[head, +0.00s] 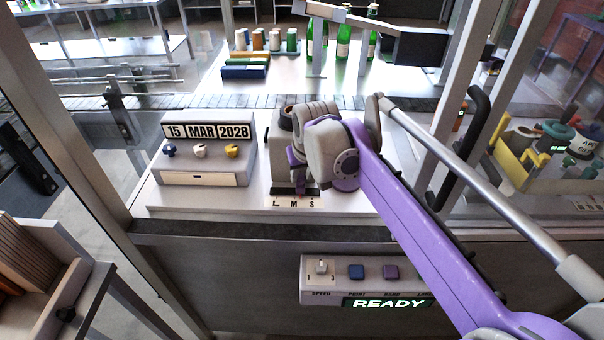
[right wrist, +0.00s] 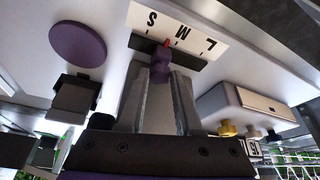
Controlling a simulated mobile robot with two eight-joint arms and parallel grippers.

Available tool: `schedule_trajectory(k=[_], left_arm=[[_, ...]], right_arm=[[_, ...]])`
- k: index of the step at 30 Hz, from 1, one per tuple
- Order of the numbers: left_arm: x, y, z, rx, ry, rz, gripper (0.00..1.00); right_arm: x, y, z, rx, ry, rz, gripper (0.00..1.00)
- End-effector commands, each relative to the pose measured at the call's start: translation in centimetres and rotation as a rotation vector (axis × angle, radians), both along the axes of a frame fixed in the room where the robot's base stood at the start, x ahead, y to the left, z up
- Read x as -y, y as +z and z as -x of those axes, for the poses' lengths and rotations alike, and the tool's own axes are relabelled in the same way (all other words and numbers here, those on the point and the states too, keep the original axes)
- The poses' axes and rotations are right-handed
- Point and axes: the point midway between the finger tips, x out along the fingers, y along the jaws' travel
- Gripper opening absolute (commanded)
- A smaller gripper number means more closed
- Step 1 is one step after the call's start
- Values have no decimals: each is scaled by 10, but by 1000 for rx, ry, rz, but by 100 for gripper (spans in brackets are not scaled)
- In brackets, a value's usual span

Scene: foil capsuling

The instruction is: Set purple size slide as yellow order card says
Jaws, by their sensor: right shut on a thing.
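The purple size slide (right wrist: 160,62) is a small knob with a red pointer, in a dark slot beside a white scale strip (right wrist: 137,18) marked S, M and L. The scale appears upside down in the right wrist view. The pointer stands between S and M, closer to M. My right gripper (right wrist: 160,75) is shut on the slide. In the head view, the scale (head: 294,203) shows at the front of the grey machine, but my right gripper (head: 298,180) and wrist hide most of the slide. I cannot make out a yellow order card. My left gripper is not in view.
A date box (head: 207,150) reading 15 MAR 2028 with blue, white and yellow knobs stands left of the machine. Below is a control panel (head: 330,277) with a READY display (head: 388,303). Green bottles (head: 343,42) stand behind, and a yellow rack (head: 512,165) is at right.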

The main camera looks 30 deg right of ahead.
Motion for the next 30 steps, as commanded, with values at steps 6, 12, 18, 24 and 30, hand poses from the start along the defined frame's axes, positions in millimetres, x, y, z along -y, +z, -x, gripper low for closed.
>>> schedule_trajectory(k=[6, 12, 18, 24, 30], left_arm=[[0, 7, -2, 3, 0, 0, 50], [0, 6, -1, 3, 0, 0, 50], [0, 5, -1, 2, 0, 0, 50], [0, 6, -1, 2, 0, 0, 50], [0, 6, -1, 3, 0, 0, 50]], right_arm=[[-14, 1, -9, 0, 3, -1, 0], [-13, 0, -8, 0, 0, 0, 0], [-13, 0, -8, 0, 0, 0, 64], [-13, 0, -8, 0, 0, 0, 64], [-13, 7, -5, 0, 0, 0, 64]])
